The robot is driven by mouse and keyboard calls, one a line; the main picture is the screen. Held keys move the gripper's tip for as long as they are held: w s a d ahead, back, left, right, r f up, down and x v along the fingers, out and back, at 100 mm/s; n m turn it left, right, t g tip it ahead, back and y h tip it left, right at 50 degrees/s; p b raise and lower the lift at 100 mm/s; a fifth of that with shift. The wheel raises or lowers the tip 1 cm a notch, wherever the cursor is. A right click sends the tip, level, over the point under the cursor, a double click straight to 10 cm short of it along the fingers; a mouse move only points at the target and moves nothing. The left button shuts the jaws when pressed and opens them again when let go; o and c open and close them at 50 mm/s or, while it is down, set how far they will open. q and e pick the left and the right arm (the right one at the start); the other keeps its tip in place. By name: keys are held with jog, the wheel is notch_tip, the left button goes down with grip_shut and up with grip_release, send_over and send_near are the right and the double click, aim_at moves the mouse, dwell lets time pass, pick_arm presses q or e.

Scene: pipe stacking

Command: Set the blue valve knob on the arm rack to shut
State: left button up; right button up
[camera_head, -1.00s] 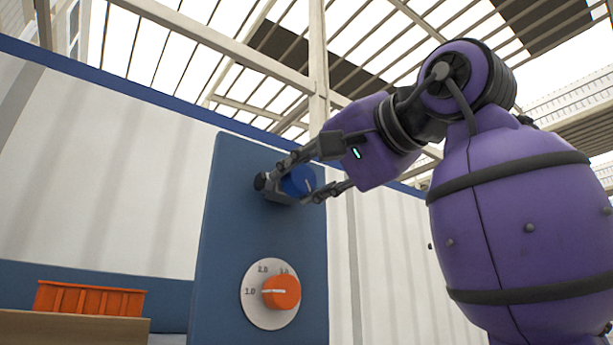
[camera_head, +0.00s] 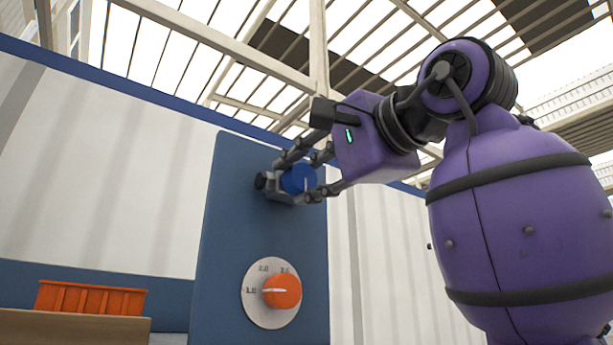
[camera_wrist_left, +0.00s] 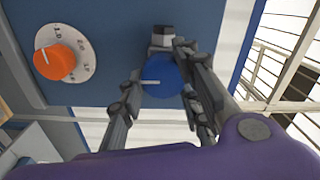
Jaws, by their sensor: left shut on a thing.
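The blue valve knob (camera_head: 293,178) sits on a grey valve body (camera_head: 270,183), high on the upright blue rack panel (camera_head: 225,230). A white line marks the knob's face; in the left wrist view the knob (camera_wrist_left: 163,74) shows this line lying roughly level, toward its left side. My left gripper (camera_head: 308,176) is shut on the knob, with its dark fingers on opposite sides of it. In the wrist view the fingers (camera_wrist_left: 163,92) straddle the knob and partly cover its edges. My right gripper is not in view.
Below the valve, an orange dial knob (camera_head: 283,291) on a round white scale plate (camera_head: 255,312) points toward 1.0. An orange crate (camera_head: 90,298) stands at the lower left, apart from the panel. The space in front of the panel's left side is clear.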

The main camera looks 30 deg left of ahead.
pick_arm(q)
jog(key=shift+w+f, duration=0.15)
jog(key=shift+f, duration=0.1)
jog(key=o, duration=1)
jog(key=shift+o, duration=0.4)
jog(key=shift+d, duration=0.1)
jog(key=shift+r, duration=0.1)
jog(key=v, duration=1.2)
jog(key=shift+w, duration=0.1)
